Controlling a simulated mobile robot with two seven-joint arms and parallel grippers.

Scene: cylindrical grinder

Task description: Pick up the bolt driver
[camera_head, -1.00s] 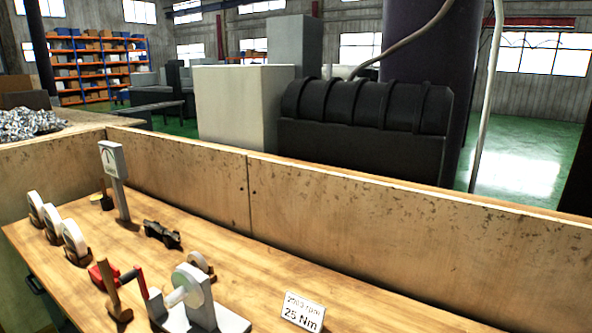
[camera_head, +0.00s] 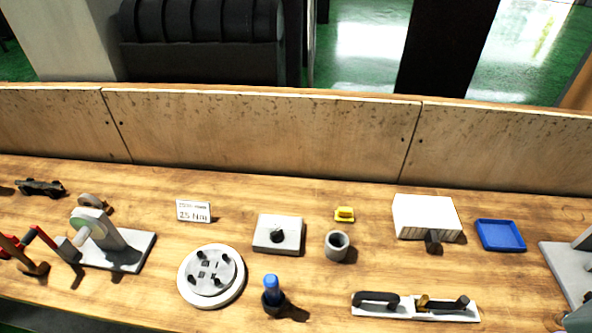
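No thing in view can be named as the bolt driver with certainty. A small tool with a blue handle (camera_head: 272,285) stands upright in a dark round holder (camera_head: 273,303) near the front middle of the bench.
The wooden bench (camera_head: 140,190) has a low back wall (camera_head: 260,135). Around the middle are a round plate with dark studs (camera_head: 211,272), a grey block (camera_head: 278,234) and a grey cup (camera_head: 337,245). A white ribbed box (camera_head: 426,216), blue tray (camera_head: 500,235) and white handled plate (camera_head: 415,307) are right.

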